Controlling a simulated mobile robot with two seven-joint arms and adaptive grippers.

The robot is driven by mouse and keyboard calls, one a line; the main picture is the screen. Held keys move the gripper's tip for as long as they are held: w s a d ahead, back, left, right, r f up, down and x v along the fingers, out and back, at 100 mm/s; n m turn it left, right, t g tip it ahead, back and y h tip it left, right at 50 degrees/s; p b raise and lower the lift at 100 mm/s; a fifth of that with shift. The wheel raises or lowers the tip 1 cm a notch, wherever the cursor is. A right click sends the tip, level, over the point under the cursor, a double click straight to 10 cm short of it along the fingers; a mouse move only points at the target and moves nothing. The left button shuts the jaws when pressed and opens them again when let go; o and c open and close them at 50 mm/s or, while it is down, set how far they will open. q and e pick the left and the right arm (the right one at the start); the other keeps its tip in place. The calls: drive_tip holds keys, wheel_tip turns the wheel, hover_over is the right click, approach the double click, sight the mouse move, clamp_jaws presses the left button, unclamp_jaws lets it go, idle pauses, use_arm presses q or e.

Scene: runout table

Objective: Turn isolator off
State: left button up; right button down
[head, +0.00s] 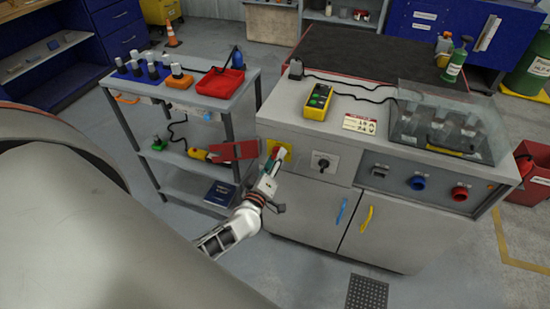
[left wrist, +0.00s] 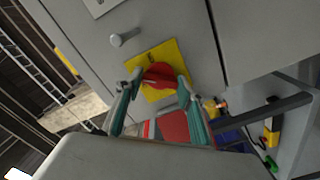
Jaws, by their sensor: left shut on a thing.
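The isolator is a red rotary knob on a yellow square plate (head: 287,148) on the front of the grey cabinet. In the left wrist view the red knob (left wrist: 160,74) sits on the yellow plate (left wrist: 147,94), between my fingertips. My left gripper (head: 274,157) reaches up to the plate and covers most of the knob in the head view. In the left wrist view my left gripper (left wrist: 160,86) has a finger on each side of the knob and is shut on it. The knob's exact angle is hard to read. My right gripper is not in view.
A black rotary switch (head: 320,162) is right of the isolator, with blue (head: 341,211) and yellow (head: 367,218) door handles below. A trolley (head: 215,103) with tools and a red flat item (head: 235,151) stands close left. A yellow pendant (head: 318,101) lies on the cabinet top.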

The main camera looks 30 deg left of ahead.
use_arm(q)
drive_tip(key=shift+n, duration=3.6)
drive_tip(key=o, duration=1.1)
drive_tip(key=shift+s, duration=0.1)
drive_tip(key=v, duration=1.1)
drive_tip(key=shift+s, duration=0.4)
